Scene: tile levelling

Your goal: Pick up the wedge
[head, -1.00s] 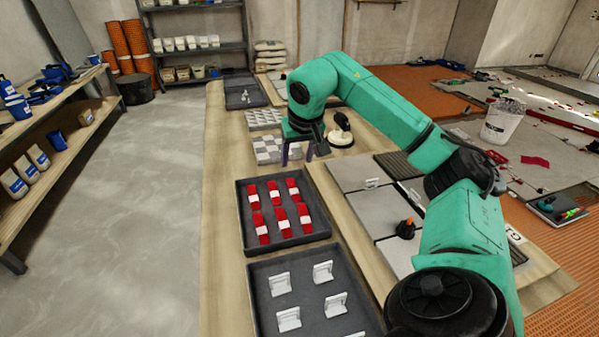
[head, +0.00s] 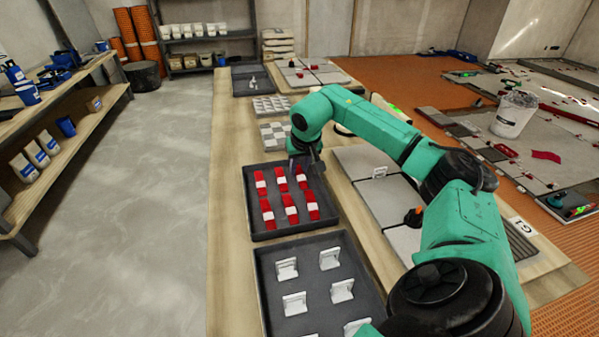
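Several red wedges with white bands lie in two rows in a dark tray (head: 249,222) on the wooden bench. My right gripper (head: 305,168) points down at the tray's far right corner. It is just above or beside the far-row right wedge (head: 302,178); I cannot tell whether it touches it. Its fingers look apart, with nothing seen held between them. The far-row middle wedge (head: 281,180) and left wedge (head: 261,184) are in plain sight. My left gripper is not in view.
A nearer dark tray (head: 263,286) holds white clips. Grey tiles (head: 366,161) lie to the right, with an orange-and-black tool (head: 413,217) on them. Patterned spacer blocks (head: 273,133) lie beyond the wedge tray. The floor (head: 150,220) at left is clear.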

